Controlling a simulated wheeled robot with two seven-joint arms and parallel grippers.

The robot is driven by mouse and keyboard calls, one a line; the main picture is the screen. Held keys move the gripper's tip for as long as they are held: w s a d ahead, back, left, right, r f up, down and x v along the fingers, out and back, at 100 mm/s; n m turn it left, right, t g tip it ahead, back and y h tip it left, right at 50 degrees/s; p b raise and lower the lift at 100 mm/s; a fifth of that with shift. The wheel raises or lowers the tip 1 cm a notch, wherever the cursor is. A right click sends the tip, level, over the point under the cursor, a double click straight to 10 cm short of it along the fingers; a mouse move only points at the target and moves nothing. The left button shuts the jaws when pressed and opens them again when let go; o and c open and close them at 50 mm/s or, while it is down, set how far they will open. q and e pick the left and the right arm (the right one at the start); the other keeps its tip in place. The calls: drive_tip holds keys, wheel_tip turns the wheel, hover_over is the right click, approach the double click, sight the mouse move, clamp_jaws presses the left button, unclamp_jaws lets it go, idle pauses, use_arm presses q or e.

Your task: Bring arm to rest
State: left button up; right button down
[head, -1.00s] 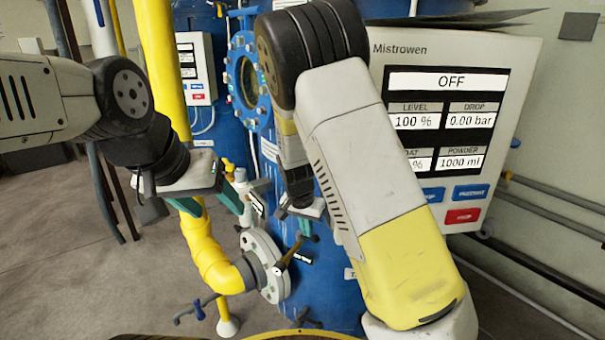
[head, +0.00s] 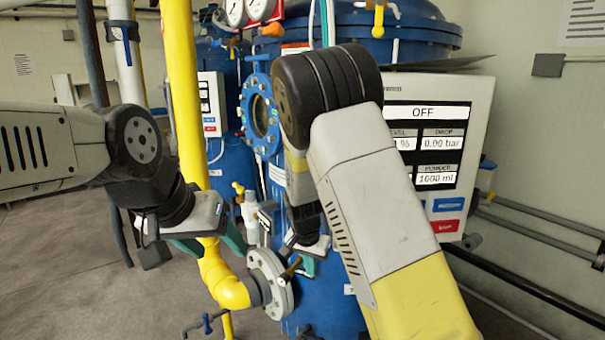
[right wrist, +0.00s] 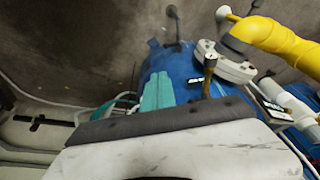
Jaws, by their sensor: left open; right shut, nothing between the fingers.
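My left arm comes in from the left in the head view. Its gripper (head: 212,243) points down with its teal fingers spread, empty, in front of the yellow pipe. My right arm reaches across the middle of the head view, bent at a black joint. Its gripper (head: 304,266) points down in front of the blue tank (head: 330,300), beside the grey flange (head: 271,284). In the right wrist view the teal fingers of my right gripper (right wrist: 158,92) are together with nothing between them. The right forearm hides part of the tank and control box.
The control box (head: 482,115) with an OFF display stands right of my right arm. The yellow pipe (head: 180,90) rises behind my left gripper and bends at the flange. A brass-coloured handle (right wrist: 209,75) shows near the right fingers. Grey pipes (head: 530,228) run along the right wall. Bare floor (head: 60,270) lies at left.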

drive_tip(key=s+d+r+n+y, duration=0.1)
drive_tip(key=s+d+r+y, duration=0.15)
drive_tip(key=s+r, duration=0.5)
drive_tip(key=s+d+r+n+y, duration=0.15)
drive_tip(key=s+d+r, duration=0.25)
drive_tip(key=r, duration=0.6)
drive_tip(key=s+d+r+n+t, duration=0.1)
drive_tip(key=s+d+r, duration=0.1)
drive_tip(key=s, duration=0.4)
drive_tip(key=s+d+r+n+t, duration=0.2)
drive_tip(key=s+d+r, duration=0.1)
drive_tip(key=s+r, duration=0.2)
drive_tip(key=shift+s+d+h, duration=0.15)
drive_tip(key=shift+s+h, duration=0.15)
drive_tip(key=shift+s, duration=0.8)
